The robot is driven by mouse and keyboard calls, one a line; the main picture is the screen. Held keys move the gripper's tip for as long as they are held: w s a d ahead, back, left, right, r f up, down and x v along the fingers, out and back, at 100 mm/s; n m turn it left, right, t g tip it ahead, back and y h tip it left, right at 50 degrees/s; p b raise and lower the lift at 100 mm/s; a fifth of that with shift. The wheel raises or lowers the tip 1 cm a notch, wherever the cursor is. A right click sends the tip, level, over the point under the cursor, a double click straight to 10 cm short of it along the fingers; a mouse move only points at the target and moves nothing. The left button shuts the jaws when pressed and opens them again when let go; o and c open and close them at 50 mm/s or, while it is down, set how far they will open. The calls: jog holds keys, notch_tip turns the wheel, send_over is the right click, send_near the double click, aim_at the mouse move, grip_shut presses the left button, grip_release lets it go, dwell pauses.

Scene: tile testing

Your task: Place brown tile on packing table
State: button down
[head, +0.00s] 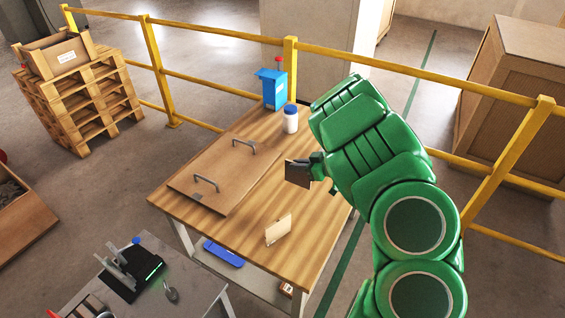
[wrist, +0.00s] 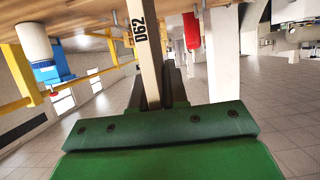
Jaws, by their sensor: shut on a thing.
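My gripper (head: 314,166) is shut on the brown tile (head: 296,173), a dark brown plate that juts out to the left of the jaws. In the wrist view the tile (wrist: 146,50) shows edge-on between the fingers of my gripper (wrist: 160,88), with "D62" printed on its pale edge. The packing table (head: 245,232) has a wooden top. The gripper and tile are over its right part in the head view. I cannot tell how far the tile is above the top.
A board with two handles (head: 222,165) lies on the table's left side. Yellow railing (head: 225,88) runs behind. A grey table (head: 185,285) is front left.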

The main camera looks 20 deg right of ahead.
aim_at(298, 184)
jog(key=shift+f, duration=3.95)
jog(key=shift+f, duration=0.1)
jog(key=c, duration=1.1)
grip_release()
jog(key=shift+c, duration=0.2)
jog(key=shift+s+d, duration=0.15)
jog(key=shift+d, duration=0.05)
jog(key=v, duration=1.1)
jog(key=shift+s+d+r, duration=0.2)
jog(key=shift+s+d, duration=0.05)
jog(key=shift+s, duration=0.05)
jog(key=shift+w, duration=0.1)
